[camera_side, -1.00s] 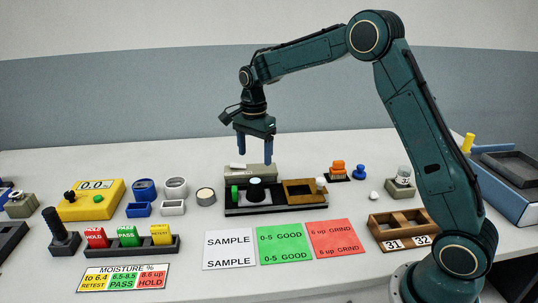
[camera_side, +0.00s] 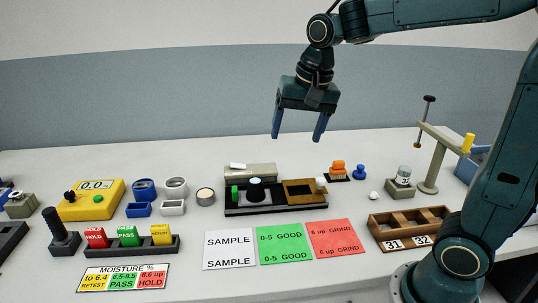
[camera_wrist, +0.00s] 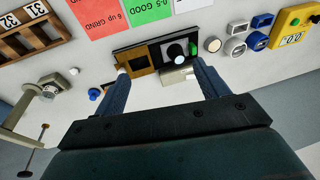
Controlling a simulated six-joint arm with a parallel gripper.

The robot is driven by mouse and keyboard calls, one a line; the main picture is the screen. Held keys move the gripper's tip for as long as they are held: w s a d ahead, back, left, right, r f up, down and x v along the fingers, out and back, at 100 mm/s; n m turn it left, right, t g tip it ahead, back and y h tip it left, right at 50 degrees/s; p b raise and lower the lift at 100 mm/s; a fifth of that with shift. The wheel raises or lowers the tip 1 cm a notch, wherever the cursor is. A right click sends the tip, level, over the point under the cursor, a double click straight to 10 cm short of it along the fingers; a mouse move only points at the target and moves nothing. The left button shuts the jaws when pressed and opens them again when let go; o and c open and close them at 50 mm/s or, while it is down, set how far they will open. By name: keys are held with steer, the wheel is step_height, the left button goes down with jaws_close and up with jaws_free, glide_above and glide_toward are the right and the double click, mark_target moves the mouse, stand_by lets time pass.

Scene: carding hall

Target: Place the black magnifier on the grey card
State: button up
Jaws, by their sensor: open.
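What looks like the black magnifier (camera_side: 255,191), a short black cylinder with a pale top, stands upright in a black tray (camera_side: 277,210). It also shows in the wrist view (camera_wrist: 175,53), with a pale blue top. The card nearest to grey is the pale card marked SAMPLE (camera_side: 229,249), flat on the table in front of the tray with nothing on it. My gripper (camera_side: 297,139) is open and empty, in the air above and right of the magnifier in the side view. In the wrist view its fingers (camera_wrist: 160,72) are apart with nothing between them.
A green card (camera_side: 284,244) and a red card (camera_side: 336,238) lie right of the SAMPLE card. A grey box (camera_side: 250,171) stands behind the tray. A wooden box (camera_side: 408,226) and a tall stand (camera_side: 433,165) are at right. A yellow meter (camera_side: 92,202) is at left.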

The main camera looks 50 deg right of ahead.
steer(key=s+a+f+n+t, duration=0.1)
steer(key=s+n, duration=0.3)
steer(key=s, duration=0.4)
steer(key=s+a+n+t, duration=0.1)
steer(key=s+n, duration=0.4)
steer(key=s, duration=0.4)
steer(key=shift+a+f+t, duration=0.2)
steer(key=shift+f+t, duration=0.15)
steer(key=shift+t, duration=0.05)
